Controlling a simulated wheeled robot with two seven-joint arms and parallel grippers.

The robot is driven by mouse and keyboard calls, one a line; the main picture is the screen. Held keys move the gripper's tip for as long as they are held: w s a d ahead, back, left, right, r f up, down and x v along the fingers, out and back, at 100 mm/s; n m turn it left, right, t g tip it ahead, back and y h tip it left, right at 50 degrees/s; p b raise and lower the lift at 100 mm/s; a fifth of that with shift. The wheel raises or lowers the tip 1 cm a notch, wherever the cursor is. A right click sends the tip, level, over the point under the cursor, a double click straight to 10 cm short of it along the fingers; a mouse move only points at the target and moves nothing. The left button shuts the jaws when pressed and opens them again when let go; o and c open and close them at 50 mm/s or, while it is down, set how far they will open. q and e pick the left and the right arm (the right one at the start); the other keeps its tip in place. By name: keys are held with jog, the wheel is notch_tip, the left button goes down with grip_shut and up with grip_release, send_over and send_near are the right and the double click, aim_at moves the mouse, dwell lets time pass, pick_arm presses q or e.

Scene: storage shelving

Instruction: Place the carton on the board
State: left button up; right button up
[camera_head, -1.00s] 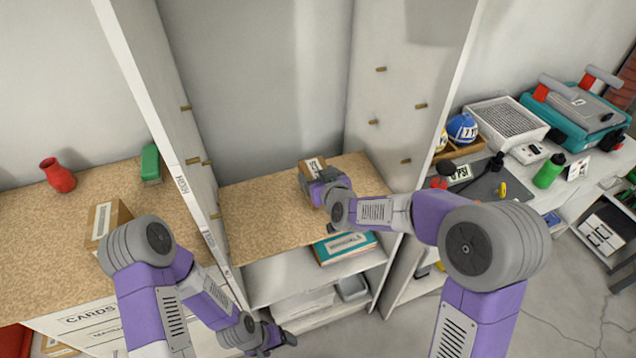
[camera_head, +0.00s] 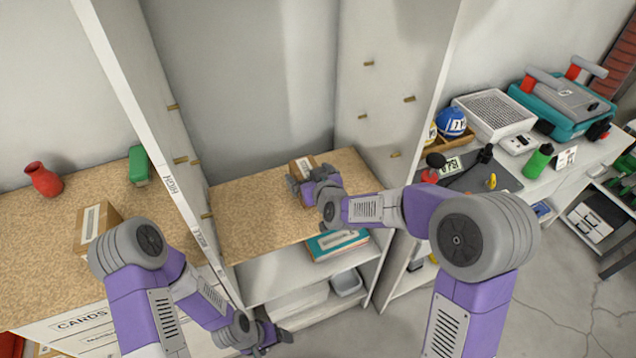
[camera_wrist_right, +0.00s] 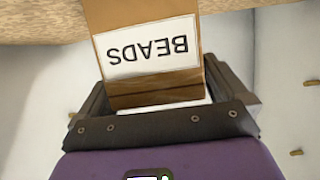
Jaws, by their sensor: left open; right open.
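A brown carton with a white BEADS label (camera_wrist_right: 148,48) is between the fingers of my right gripper (camera_wrist_right: 165,105). In the head view the carton (camera_head: 301,163) stands on the tan particle board (camera_head: 245,215) inside the tall white cabinet. My right gripper (camera_head: 312,184) is open around the carton's near end, low over the board. The fingers hide the carton's lower part, so I cannot tell whether they touch it. My left gripper (camera_head: 272,336) is open and empty, low in front of the cabinet, below the board.
The cabinet's white side panel (camera_head: 150,130) stands left of the board. A teal box (camera_head: 335,243) lies on the shelf below. Another labelled carton (camera_head: 98,226), a red vase (camera_head: 44,180) and a green object (camera_head: 138,165) stand on the left bench. The board's left part is clear.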

pick_arm(q)
notch_tip(320, 180, up, 2)
jog(key=shift+r+p, duration=0.1)
jog(key=shift+p, duration=0.9)
pick_arm(e)
jog(key=v, duration=1.1)
jog(key=shift+s, duration=0.3)
pick_arm(q)
jog(key=shift+s, duration=0.1)
